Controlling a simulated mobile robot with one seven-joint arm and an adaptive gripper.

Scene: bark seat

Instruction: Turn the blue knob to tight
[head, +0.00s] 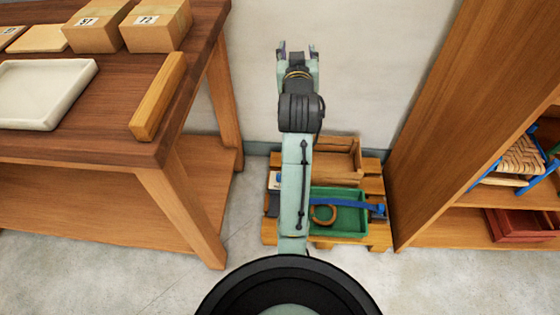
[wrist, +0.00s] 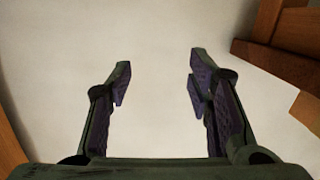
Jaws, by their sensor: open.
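My gripper (head: 298,48) is raised in front of the pale wall, its two fingers apart with nothing between them. In the wrist view the open fingers (wrist: 158,76) face the blank wall. A blue strap (head: 350,204) crosses a green crate (head: 349,224) on a low wooden pallet. A small blue piece (head: 379,209) sits at the strap's right end, well below my gripper; I cannot tell if it is the blue knob. My arm hides part of the pallet and the strap's left end. No knob shows in the wrist view.
A wooden workbench (head: 85,150) with a white tray (head: 86,75), boxes (head: 158,25) and a wooden block (head: 158,97) stands left. A wooden shelf (head: 440,110) at right holds a blue-framed woven seat (head: 522,158) and a red crate (head: 520,225). An open wooden crate (head: 343,158) sits on the pallet.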

